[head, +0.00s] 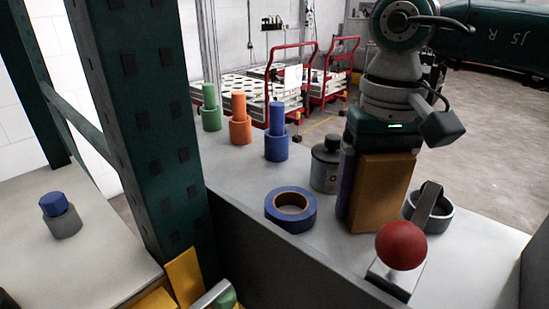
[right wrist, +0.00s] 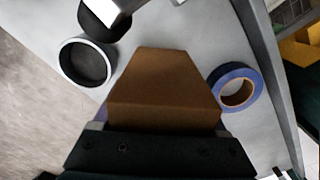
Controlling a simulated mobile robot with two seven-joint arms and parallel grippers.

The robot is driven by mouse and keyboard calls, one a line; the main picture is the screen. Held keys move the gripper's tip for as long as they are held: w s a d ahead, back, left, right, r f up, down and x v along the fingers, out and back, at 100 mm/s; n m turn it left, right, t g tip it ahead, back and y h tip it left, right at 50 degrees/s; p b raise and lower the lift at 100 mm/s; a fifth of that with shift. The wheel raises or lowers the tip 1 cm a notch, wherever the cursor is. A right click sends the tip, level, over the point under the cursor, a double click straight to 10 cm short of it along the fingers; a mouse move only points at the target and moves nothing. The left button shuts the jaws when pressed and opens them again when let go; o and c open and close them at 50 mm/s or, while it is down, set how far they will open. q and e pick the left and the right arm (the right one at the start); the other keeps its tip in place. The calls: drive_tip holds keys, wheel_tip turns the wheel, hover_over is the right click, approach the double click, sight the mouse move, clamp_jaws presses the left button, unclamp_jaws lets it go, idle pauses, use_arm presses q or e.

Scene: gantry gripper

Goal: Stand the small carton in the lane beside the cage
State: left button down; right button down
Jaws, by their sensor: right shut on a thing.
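The small carton (head: 378,192), a plain brown box, is upright in my right gripper (head: 380,158) in the head view. The gripper comes down from above and is shut on it, with a dark purple strip along the carton's left side. In the right wrist view the carton (right wrist: 160,95) fills the middle, in front of the gripper (right wrist: 155,125). I cannot tell whether its base touches the grey bench (head: 290,240). I cannot make out a cage or a marked lane.
A blue tape roll (head: 278,222) lies left of the carton. A grey lidded canister (head: 322,172) stands behind; a grey open ring-shaped holder (head: 440,214) is on the right. A red ball (head: 401,246) on a pale base stands in front. A green post (head: 150,130) rises at left.

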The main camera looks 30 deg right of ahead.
unclamp_jaws()
drive_tip(key=shift+f, duration=0.1)
